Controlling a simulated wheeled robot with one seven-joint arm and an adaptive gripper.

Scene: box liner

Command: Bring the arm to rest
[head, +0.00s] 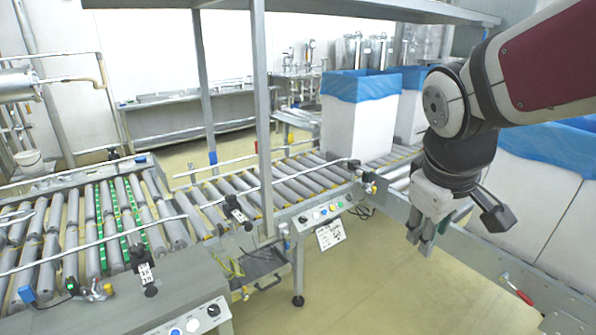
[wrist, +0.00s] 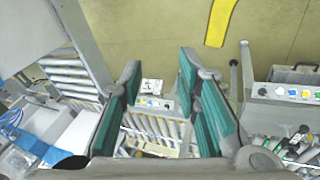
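My arm reaches in from the upper right of the head view and bends down at the wrist. My gripper (head: 421,237) hangs with its fingers pointing down, above the floor and in front of the roller conveyor (head: 330,185). In the wrist view the two green-padded fingers of my gripper (wrist: 158,80) stand well apart. Only the background shows between them, so it is open and holds nothing. Nothing is seen touching the fingers.
A white box with a blue liner (head: 355,120) stands on the conveyor behind my gripper. More blue-lined white boxes (head: 536,185) stand at the right, partly behind my arm. A metal post (head: 262,110) rises left of centre. The floor (head: 390,290) below is clear.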

